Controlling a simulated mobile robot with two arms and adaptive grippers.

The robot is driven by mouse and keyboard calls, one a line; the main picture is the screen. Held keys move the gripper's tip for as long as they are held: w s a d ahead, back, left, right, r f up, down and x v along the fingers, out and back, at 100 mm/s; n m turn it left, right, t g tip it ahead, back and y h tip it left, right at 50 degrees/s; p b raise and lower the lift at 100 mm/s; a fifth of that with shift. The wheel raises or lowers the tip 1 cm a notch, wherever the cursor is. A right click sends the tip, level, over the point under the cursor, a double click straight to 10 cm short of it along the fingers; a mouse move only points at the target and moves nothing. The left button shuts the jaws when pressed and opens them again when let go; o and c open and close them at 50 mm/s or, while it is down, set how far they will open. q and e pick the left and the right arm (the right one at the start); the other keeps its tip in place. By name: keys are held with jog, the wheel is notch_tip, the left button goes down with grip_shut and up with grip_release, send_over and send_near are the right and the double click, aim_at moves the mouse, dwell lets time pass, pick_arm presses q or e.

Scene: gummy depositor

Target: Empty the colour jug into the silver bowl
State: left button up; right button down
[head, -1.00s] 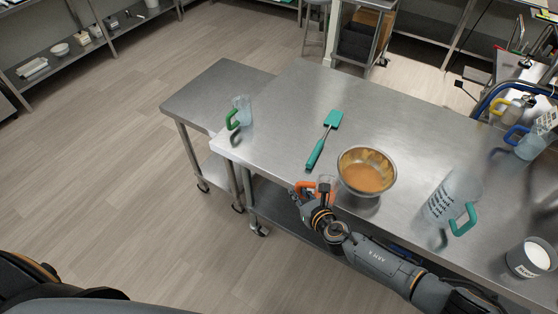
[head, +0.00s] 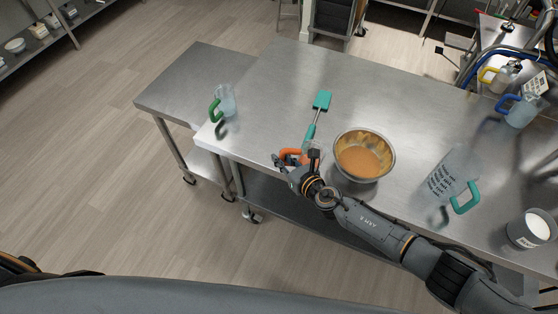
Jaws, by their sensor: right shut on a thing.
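The silver bowl (head: 340,165) stands near the front edge of the steel table and holds an orange-brown liquid. A small clear jug with an orange handle (head: 290,155) is just left of the bowl, apart from its rim in the picture. My right gripper (head: 300,163) is shut on this jug at its handle side. The gripper hides part of the jug; I cannot tell its contents, exact tilt or height above the table. My left gripper is out of view; only a bit of my own body shows at the lower left.
A teal spatula (head: 322,100) lies behind the orange-handled jug. A green-handled jug (head: 226,102) stands at the table's left end. A large teal-handled jug (head: 452,178) and a tub of white stuff (head: 530,230) stand right. The table's back middle is clear.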

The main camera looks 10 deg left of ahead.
aim_at(286, 151)
jog(key=shift+w+b, duration=0.25)
jog(key=shift+b, duration=0.15)
jog(key=shift+d+r+y+b, duration=0.2)
jog(key=shift+r+y+b, duration=0.1)
jog(key=shift+b, duration=0.15)
jog(key=shift+d+r+m+p, duration=0.15)
jog(key=shift+r+m+p, duration=0.05)
jog(key=shift+r, duration=0.4)
jog(key=shift+d+r+m+p, duration=0.1)
jog(key=shift+r+m+p, duration=0.1)
jog(key=shift+r, duration=0.4)
jog(key=shift+r+y, duration=0.2)
jog(key=shift+y, duration=0.1)
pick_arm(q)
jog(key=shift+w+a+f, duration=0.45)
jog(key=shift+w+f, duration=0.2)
